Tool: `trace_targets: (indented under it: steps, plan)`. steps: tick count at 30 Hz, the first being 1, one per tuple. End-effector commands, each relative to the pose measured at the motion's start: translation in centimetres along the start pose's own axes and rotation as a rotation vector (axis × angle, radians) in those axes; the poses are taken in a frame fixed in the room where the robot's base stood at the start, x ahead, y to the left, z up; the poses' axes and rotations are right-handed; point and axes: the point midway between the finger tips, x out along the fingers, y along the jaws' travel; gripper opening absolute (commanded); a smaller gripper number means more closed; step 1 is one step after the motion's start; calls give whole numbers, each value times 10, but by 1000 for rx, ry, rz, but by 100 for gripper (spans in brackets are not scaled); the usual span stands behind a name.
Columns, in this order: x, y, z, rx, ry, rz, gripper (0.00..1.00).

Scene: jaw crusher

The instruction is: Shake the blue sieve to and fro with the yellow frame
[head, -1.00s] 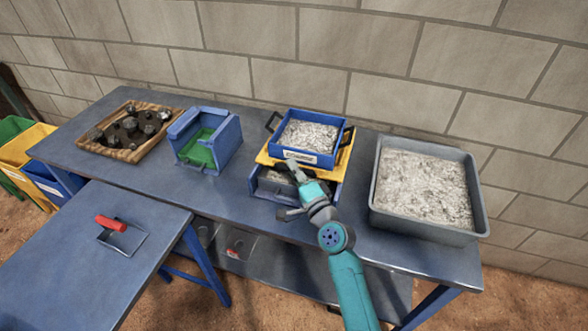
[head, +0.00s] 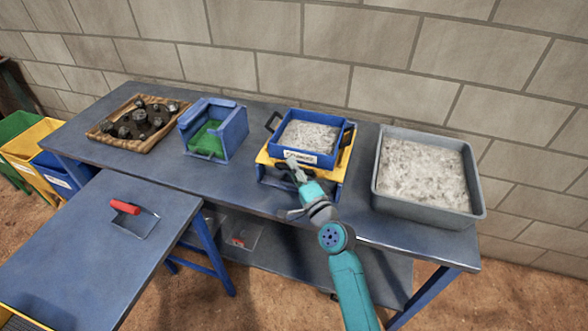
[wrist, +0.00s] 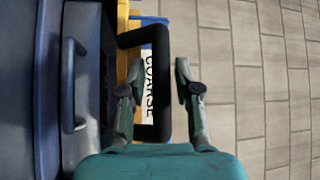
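The blue sieve (head: 318,157), holding pale grey gravel, sits on the yellow frame (head: 267,158) over a blue pan (head: 324,194). Its front label reads COARSE in the wrist view (wrist: 147,85). Black handles show on its sides, such as the left one (head: 271,121). My gripper (head: 290,160) is at the sieve's front. In the wrist view my gripper's two fingers (wrist: 158,75) stand either side of a black handle (wrist: 162,85), with gaps visible between them and its bar. The yellow frame also shows in the wrist view (wrist: 134,45).
A grey tray of gravel (head: 380,197) stands close on the right. The block wall (head: 410,60) is behind. A red-handled scoop (head: 125,207) lies on the near-left table.

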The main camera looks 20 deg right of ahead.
Motion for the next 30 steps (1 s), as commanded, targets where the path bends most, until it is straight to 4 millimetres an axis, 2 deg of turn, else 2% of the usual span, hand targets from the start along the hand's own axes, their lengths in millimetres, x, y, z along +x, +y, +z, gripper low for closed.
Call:
trace_targets:
  steps: [9, 14, 30]
  plan:
    - [0, 0, 0, 0, 0, -1, 43]
    - [-11, 0, 0, 1, 0, 0, 43]
    - [-102, 1, 0, 2, 0, 1, 43]
